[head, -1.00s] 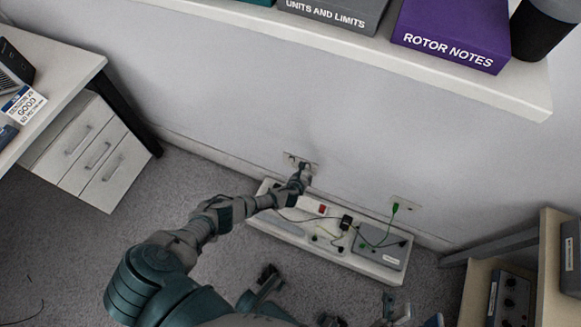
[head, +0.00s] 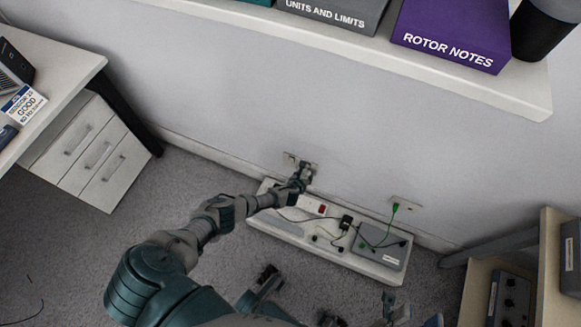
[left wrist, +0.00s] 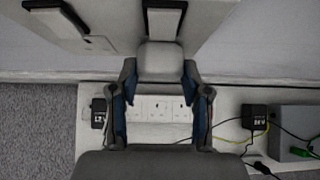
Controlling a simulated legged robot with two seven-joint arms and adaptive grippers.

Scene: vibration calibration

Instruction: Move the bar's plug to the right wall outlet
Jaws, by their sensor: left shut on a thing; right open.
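The left wall outlet (head: 292,157) is low on the wall in the head view. My left gripper (head: 304,174) is right at it, shut on a pale plug. In the left wrist view the plug (left wrist: 160,58) sits between the fingertips of the gripper (left wrist: 160,78), close against a wall plate; I cannot tell whether it is seated. The right wall outlet (head: 411,200) has a green plug (head: 395,207) at its left side; its right side looks free. The white power bar (left wrist: 160,107) lies below. My right gripper (head: 389,304) appears open and empty at the bottom.
A white shelf board (head: 345,262) on the floor carries a grey box (head: 381,246) and a black adapter (head: 346,222); loose cables cross it. An overhead shelf (head: 480,88) holds binders. Drawers (head: 95,150) stand left, a wooden cabinet (head: 548,262) right.

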